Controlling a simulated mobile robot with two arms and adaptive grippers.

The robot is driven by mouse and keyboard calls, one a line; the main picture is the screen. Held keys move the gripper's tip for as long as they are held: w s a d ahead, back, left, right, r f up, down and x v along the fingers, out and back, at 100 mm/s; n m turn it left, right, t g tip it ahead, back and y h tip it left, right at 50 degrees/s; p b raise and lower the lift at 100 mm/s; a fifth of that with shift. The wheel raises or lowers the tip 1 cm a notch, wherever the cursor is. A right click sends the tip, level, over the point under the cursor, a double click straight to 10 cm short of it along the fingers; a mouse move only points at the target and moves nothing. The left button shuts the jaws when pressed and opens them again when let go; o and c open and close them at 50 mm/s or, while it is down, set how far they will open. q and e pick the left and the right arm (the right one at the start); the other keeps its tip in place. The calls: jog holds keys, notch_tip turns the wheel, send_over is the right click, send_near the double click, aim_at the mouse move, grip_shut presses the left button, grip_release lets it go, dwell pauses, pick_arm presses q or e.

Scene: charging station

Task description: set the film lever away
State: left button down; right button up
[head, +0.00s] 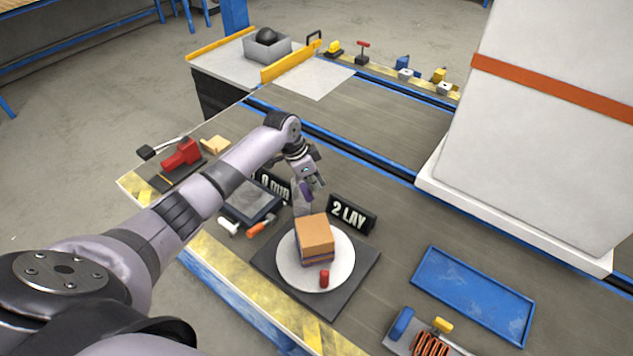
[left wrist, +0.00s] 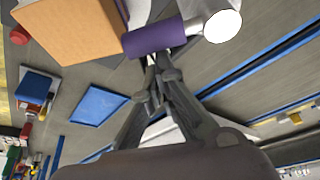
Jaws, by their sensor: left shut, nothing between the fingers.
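A purple cylinder (left wrist: 153,37) lies just beyond my left fingertips in the left wrist view, with a pale grey and white round-ended part (left wrist: 221,25) beside it. In the head view the purple part (head: 306,191) shows just below my left gripper (head: 317,184), behind the orange-brown box. Which part is the film lever I cannot tell for sure. My left gripper, also in the left wrist view (left wrist: 152,64), is shut and empty, its tips close to the purple cylinder; contact is unclear. The box (head: 314,232) sits on a white round plate (head: 290,277). My right gripper is out of view.
A small red cylinder (head: 324,279) stands on the plate in front of the box. A sign reading "2 LAY" (head: 350,214) stands close right of my gripper. A blue tray (head: 473,296) lies to the right, seemingly empty. A tall white block (head: 550,130) stands behind it.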

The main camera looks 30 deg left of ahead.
aim_at(307, 193)
pick_arm(q)
jog(key=shift+s+a+m, duration=0.1)
jog(key=shift+s+m, duration=0.15)
jog(key=shift+m, duration=0.15)
jog(key=shift+s+a+m+g+h, duration=0.3)
jog(key=shift+s+m+g, duration=0.15)
jog(key=shift+m, duration=0.35)
jog(key=m, duration=0.1)
jog(key=s+a+m+g+b, duration=0.1)
jog(key=m, duration=0.1)
jog(key=shift+s+a+f+m, duration=0.1)
jog(key=shift+s+m, duration=0.15)
jog(key=shift+m, duration=0.05)
jog(key=shift+s+a+m+g+h, duration=0.3)
jog(key=shift+a+m, duration=0.1)
jog(key=shift+m, duration=0.4)
jog(key=shift+s+a, duration=0.4)
jog(key=shift+a, duration=0.45)
